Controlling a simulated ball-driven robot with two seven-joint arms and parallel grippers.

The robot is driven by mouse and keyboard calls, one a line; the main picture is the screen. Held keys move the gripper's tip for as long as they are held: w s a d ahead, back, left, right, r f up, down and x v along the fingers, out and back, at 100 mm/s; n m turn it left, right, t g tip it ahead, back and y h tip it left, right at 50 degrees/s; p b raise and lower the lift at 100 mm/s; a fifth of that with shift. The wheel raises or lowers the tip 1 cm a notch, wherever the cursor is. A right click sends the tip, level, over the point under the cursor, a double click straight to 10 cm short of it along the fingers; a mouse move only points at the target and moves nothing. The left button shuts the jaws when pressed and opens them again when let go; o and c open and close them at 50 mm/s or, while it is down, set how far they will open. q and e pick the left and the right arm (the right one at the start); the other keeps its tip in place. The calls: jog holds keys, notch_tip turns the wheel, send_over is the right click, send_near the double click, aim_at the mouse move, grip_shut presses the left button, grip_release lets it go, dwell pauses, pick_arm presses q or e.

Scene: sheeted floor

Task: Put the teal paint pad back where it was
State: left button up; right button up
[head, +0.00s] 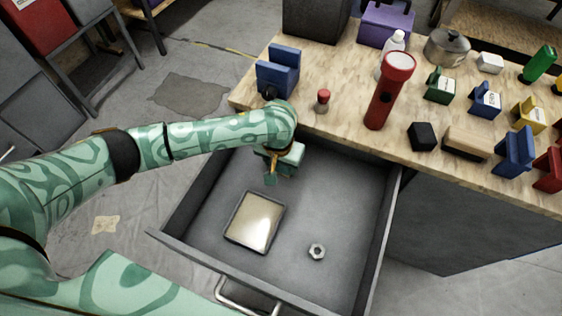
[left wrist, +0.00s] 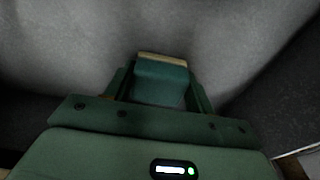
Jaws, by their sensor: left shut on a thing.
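The teal paint pad (left wrist: 160,82) shows in the left wrist view, with a cream strip along its far edge. My left gripper (left wrist: 158,94) is shut on it, one finger at each side. In the head view my left gripper (head: 272,172) points down into the open grey drawer (head: 335,205), near its back left part. Arm and hand hide most of the pad there, and I cannot tell whether it touches the drawer floor. My right gripper is not in view.
A dark-rimmed tray with a cream surface (head: 254,222) and a metal nut (head: 317,251) lie in the drawer.

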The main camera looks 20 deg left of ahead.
aim_at(279, 167)
pick_arm(q)
jog(key=o, duration=1)
jog(key=shift+f, duration=0.15)
jog(key=shift+c, duration=0.2)
jog(key=shift+r, duration=0.2)
notch_tip(279, 167, up, 12)
jog(key=s+p, duration=0.1)
jog(key=p, duration=0.7)
jog(key=shift+s, duration=0.35)
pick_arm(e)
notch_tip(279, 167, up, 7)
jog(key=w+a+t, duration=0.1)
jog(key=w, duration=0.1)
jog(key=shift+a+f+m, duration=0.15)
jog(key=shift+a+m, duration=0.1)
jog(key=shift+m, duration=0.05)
pick_arm(q)
jog(key=shift+f, duration=0.15)
